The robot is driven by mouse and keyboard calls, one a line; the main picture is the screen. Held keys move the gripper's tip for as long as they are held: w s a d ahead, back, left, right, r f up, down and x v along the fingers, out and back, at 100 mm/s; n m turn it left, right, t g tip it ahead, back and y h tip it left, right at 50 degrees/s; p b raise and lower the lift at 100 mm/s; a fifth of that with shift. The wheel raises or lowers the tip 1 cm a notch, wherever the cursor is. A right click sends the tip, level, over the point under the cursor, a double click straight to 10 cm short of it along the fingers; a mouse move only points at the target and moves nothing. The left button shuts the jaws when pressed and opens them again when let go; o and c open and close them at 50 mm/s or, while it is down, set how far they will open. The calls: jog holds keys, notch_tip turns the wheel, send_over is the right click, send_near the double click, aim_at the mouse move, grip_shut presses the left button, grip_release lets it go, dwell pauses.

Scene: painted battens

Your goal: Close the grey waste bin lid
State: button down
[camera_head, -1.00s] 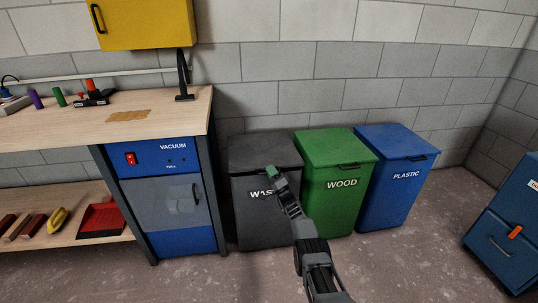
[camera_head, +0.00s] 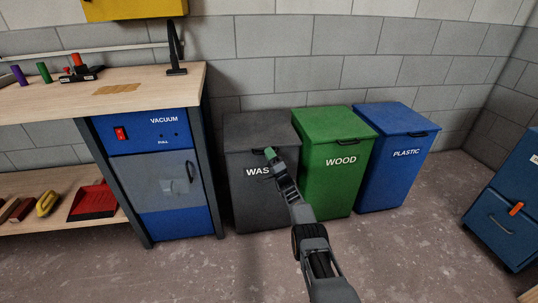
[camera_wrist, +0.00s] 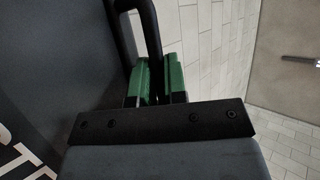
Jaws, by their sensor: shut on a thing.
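The grey waste bin (camera_head: 250,205) stands beside the work cabinet, with white lettering on its front partly hidden by my arm. Its dark grey lid (camera_head: 257,128) lies flat over the top and looks down on the bin; any small gap at its front edge is too small to tell. My gripper (camera_head: 270,153), with green fingers, is at the front edge of the lid. In the wrist view, my gripper (camera_wrist: 159,82) is shut on the black lid handle (camera_wrist: 148,28), which runs between the green fingers. The bin front (camera_wrist: 40,70) fills the left of that view.
A green wood bin (camera_head: 330,185) and a blue plastic bin (camera_head: 392,175) stand close on the right, lids down. A blue vacuum cabinet (camera_head: 168,222) under the workbench (camera_head: 150,98) is on the left. A blue drawer unit (camera_head: 505,225) is far right. The floor in front is clear.

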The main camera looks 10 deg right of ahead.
jog(key=shift+d+f+h, duration=0.15)
jog(key=shift+f+h, duration=0.15)
jog(key=shift+f, duration=0.3)
jog(key=c, duration=1.2)
grip_release()
jog(key=shift+r, duration=0.1)
jog(key=shift+c, duration=0.2)
jog(key=shift+o, duration=0.3)
jog(key=shift+r, duration=0.2)
jog(key=shift+a, duration=0.2)
jog(key=p+v, duration=0.7)
jog(key=v, duration=0.7)
jog(key=shift+w+d, duration=0.1)
jog(key=shift+d, duration=0.05)
